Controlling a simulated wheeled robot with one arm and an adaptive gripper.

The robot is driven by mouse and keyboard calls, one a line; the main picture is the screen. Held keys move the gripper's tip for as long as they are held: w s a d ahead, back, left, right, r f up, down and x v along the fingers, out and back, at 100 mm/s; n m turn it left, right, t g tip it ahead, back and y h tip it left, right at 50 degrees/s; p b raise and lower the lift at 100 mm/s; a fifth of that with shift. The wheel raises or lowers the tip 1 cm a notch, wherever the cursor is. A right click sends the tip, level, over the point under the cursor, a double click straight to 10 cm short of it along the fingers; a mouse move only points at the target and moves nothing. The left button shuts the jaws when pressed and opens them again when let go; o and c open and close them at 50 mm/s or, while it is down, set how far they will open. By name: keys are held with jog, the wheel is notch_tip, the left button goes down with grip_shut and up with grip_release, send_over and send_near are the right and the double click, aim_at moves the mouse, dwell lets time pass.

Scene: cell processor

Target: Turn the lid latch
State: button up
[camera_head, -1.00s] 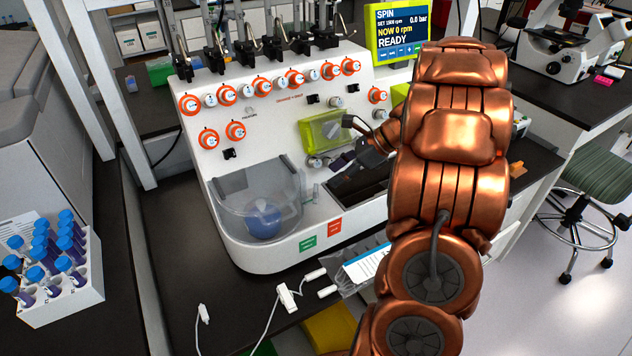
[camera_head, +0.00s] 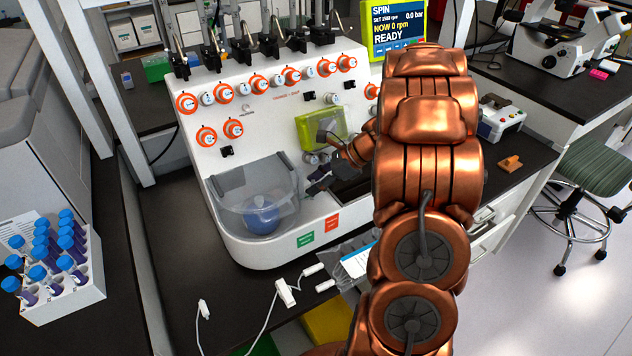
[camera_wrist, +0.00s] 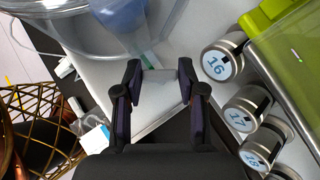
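The cell processor (camera_head: 285,140) is a white machine on the dark bench. At its front left is a round chamber under a clear lid (camera_head: 235,190), with a blue ball-like part (camera_head: 262,215) inside. My gripper (camera_head: 318,186) is low at the right side of this chamber. In the wrist view, the two dark fingers of my gripper (camera_wrist: 161,76) are spread apart. The clear lid (camera_wrist: 60,35) also shows at upper left there.
Numbered valve knobs (camera_wrist: 217,65) and a green-edged clear box (camera_wrist: 285,40) are close to the right of the gripper. A white rack of blue-capped tubes (camera_head: 65,295) stands at left. A bagged item (camera_head: 357,262) and white cables lie in front.

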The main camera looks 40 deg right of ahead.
jog(key=c, duration=0.6)
jog(key=shift+w+r+n+p, duration=0.1)
jog(key=shift+n+p, duration=0.2)
jog(key=shift+n, duration=0.1)
jog(key=shift+n+g+y, duration=0.6)
jog(key=shift+n+g, duration=0.3)
jog(key=shift+n, duration=0.1)
jog(key=o, duration=0.9)
jog(key=shift+c, duration=0.2)
jog(key=shift+m, duration=0.3)
